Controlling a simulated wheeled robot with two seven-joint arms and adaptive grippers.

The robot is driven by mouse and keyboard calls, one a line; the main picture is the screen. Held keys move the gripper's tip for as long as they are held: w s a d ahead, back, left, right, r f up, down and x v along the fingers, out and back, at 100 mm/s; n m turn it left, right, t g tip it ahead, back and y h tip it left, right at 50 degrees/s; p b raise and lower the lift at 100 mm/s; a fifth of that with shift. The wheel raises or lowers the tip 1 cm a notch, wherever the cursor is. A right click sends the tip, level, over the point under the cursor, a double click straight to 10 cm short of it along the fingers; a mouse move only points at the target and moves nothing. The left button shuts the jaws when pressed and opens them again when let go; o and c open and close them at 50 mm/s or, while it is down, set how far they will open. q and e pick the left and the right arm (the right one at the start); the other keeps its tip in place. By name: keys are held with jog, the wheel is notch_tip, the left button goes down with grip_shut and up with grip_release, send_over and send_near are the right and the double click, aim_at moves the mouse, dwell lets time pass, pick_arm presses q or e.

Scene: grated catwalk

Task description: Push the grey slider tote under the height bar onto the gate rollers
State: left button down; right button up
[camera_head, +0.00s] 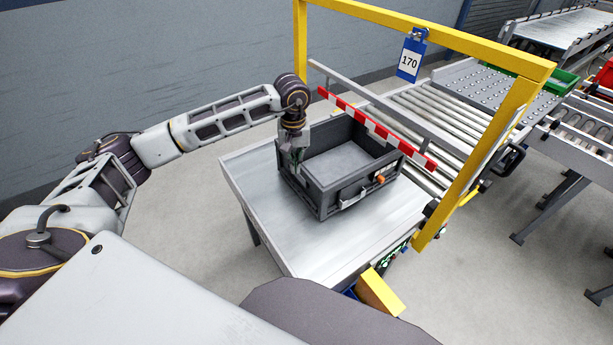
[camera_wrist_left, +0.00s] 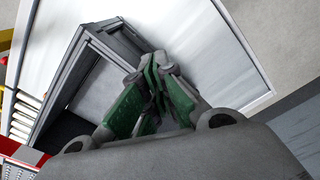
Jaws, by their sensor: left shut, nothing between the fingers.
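The grey slider tote (camera_head: 326,204) sits upright and open on a metal table (camera_head: 265,215), just in front of the red-and-white striped height bar (camera_head: 375,127). Its far right edge is close to the bar and partly behind it. The gate rollers (camera_head: 432,118) lie beyond the bar. My left gripper (camera_head: 294,165) is shut and empty, pointing down at the tote's left side. In the left wrist view its green-padded fingers (camera_wrist_left: 152,85) are together beside the tote's rim (camera_wrist_left: 75,62). I cannot tell whether they touch it. My right gripper is not in view.
A yellow gate frame (camera_head: 440,37) with a blue "170" tag (camera_head: 410,60) stands over the rollers, its near post (camera_head: 480,165) right of the tote. More conveyors (camera_head: 585,140) stand at the right. The table's near left part is bare.

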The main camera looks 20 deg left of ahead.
pick_arm(q)
notch_tip(320, 180, up, 3)
jog(key=shift+s+r+p, duration=0.1)
jog(key=shift+s+p, duration=0.05)
jog(key=shift+p, duration=0.35)
jog(key=shift+w+p, duration=0.3)
jog(key=shift+p, duration=0.1)
dwell(0.4)
jog(key=shift+a, duration=0.1)
